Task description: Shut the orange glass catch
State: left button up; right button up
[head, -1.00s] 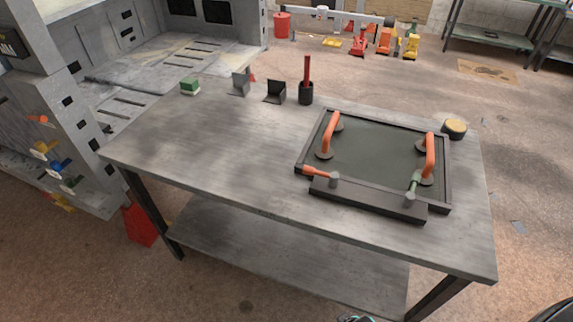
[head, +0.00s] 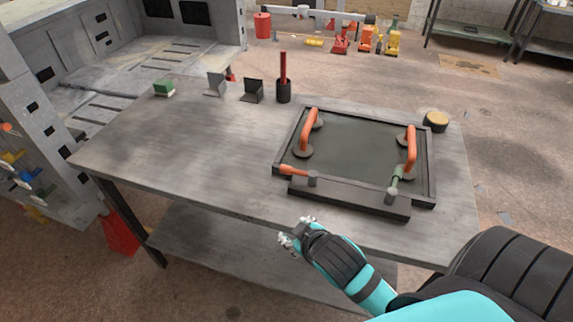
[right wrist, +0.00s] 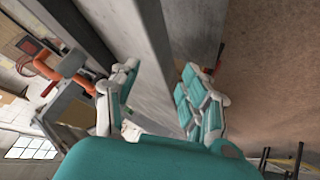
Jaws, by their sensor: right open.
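The orange catch (head: 293,170) is a short lever on a grey pivot at the front left of the dark-framed glass panel (head: 355,150). It points left, roughly along the frame's front edge. The green catch (head: 396,180) at the front right points back toward the glass. My right gripper (head: 294,231) is open and empty, in front of the bench's front edge and apart from the orange catch. Its spread fingers show in the right wrist view (right wrist: 160,105), with an orange lever on a grey knob to their left, probably the orange catch. My left gripper is out of view.
Two orange handles (head: 309,132) (head: 411,150) stand on the glass. A black cup with a red stick (head: 283,92), two dark brackets, a green block (head: 164,88) and a yellow-topped round tin (head: 436,121) stand along the back. The bench's left half (head: 170,140) is clear.

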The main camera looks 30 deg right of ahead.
jog(key=w+r+n+t+y, duration=0.2)
jog(key=w+r+n+t, duration=0.7)
jog(key=w+r, duration=0.7)
jog(key=a+r+n+t+y, duration=0.2)
jog(key=a+r+n+y, duration=0.3)
jog(key=r+n+y, duration=0.4)
jog(key=n+g+h, duration=0.5)
jog(key=n+g, duration=1.3)
jog(key=n, duration=0.4)
send_near(289, 167)
jog(key=p+x, duration=0.3)
jog(key=x, duration=0.6)
jog(key=shift+w+a+f, duration=0.1)
jog(key=shift+f, duration=0.1)
